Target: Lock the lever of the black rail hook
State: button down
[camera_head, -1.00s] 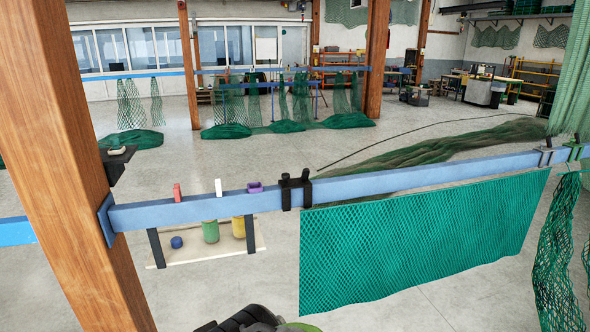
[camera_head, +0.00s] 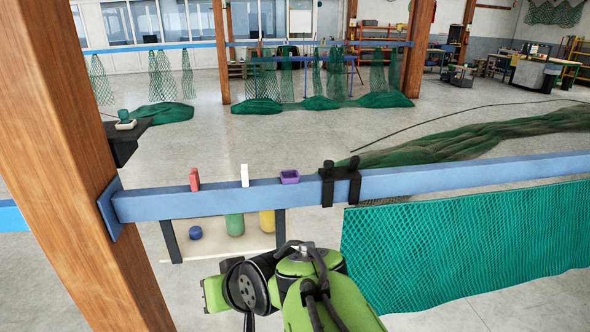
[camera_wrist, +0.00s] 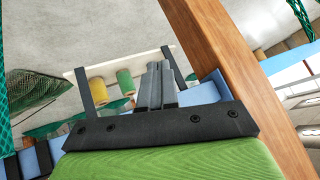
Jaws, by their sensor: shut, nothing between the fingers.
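The green net panel (camera_head: 470,240) hangs from the rail just right of the hook. My gripper (camera_wrist: 160,68) is shut and empty in the wrist view, its fingertips seen against the tray and rail near the wooden post. In the head view my green arm is low in the middle, in front of the rail, and the fingers cannot be made out.
A wooden post (camera_head: 75,150) stands left.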

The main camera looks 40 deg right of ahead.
jog(key=w+d+f+m+t+b, duration=0.25)
jog(key=d+m+t+b, duration=0.2)
jog(key=d, duration=0.25)
jog(key=w+d+f+m+t+b, duration=0.1)
jog(key=w+d+m+t+b, duration=0.25)
jog(key=d+b, duration=0.3)
jog(key=s+d+r+m+t+h+b, duration=0.1)
jog(key=s+d+r+m+h+b, duration=0.1)
jog(key=s+d+m+h, duration=0.4)
jog(key=s+d+r+m+t+h+b, duration=0.2)
jog(key=s+d+m+h, duration=0.5)
jog(key=d, duration=0.6)
jog(key=s+r+b, duration=0.1)
jog(key=b, duration=0.1)
jog(key=shift+s+d+r+t+b, duration=0.15)
jog(key=shift+s+d+t+b, duration=0.1)
jog(key=shift+t+b, duration=0.1)
